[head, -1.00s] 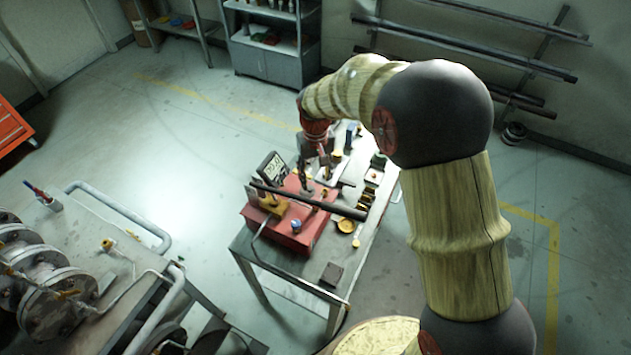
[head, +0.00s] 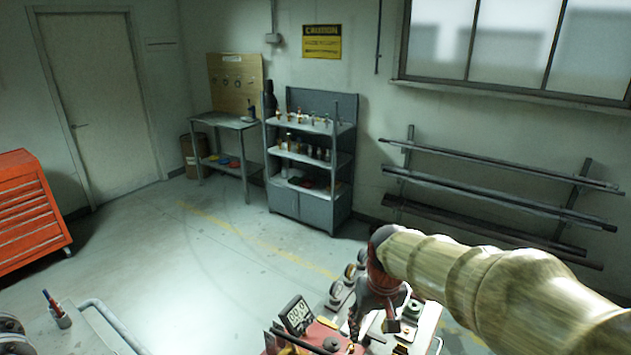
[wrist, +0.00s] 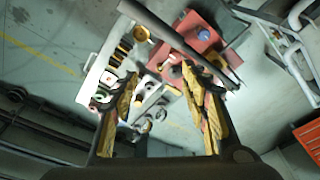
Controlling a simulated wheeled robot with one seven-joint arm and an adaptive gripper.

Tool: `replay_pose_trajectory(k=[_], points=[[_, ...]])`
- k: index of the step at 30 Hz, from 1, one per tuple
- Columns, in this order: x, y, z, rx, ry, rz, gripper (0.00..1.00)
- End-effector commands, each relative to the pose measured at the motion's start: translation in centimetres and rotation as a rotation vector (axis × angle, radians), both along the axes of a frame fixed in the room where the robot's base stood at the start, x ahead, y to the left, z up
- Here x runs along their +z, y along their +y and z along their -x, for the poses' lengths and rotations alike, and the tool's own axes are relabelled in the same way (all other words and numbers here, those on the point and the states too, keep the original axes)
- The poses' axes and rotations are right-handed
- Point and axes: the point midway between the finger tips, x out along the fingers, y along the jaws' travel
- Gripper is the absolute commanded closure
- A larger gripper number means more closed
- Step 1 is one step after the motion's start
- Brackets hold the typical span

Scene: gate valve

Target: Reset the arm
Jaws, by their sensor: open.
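My arm reaches in from the right in the head view. My gripper (head: 372,318) points down above the far part of the work table at the bottom of that view. In the wrist view my gripper (wrist: 165,100) has its two yellow-padded fingers spread apart, with nothing held between them. Beneath it are a red block-like fixture (wrist: 196,42) with a dark bar across it and a white tray strip (wrist: 98,72) with small fittings. In the head view the red fixture (head: 322,335) is partly cut off by the lower edge.
A meter with a display (head: 297,315) stands by the fixture. Another bench (head: 80,335) with pipework is at lower left. A red tool cabinet (head: 32,215), a grey shelf unit (head: 312,160) and wall racks with bars (head: 480,195) stand farther back. Open floor lies between.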

Motion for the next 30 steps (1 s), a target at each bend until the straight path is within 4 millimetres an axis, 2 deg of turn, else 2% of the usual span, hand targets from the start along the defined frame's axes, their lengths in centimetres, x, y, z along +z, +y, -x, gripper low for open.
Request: replay_pose_trajectory(k=[3,7,11,15,18,21,30], points=[[2.0,-1.8,4.0,-0.026,-0.068,-0.008,0.54],[3.5,-3.4,8.4,-0.051,-0.133,-0.013,0.54],[3.8,-4.7,12.9,-0.076,-0.199,-0.016,0.54],[3.3,-5.7,17.0,-0.099,-0.261,-0.017,0.54],[2.8,-6.1,19.0,-0.110,-0.291,-0.017,0.54],[2.4,-6.4,20.2,-0.116,-0.310,-0.017,0.54],[2.3,-6.5,20.7,-0.120,-0.317,-0.016,0.54]])
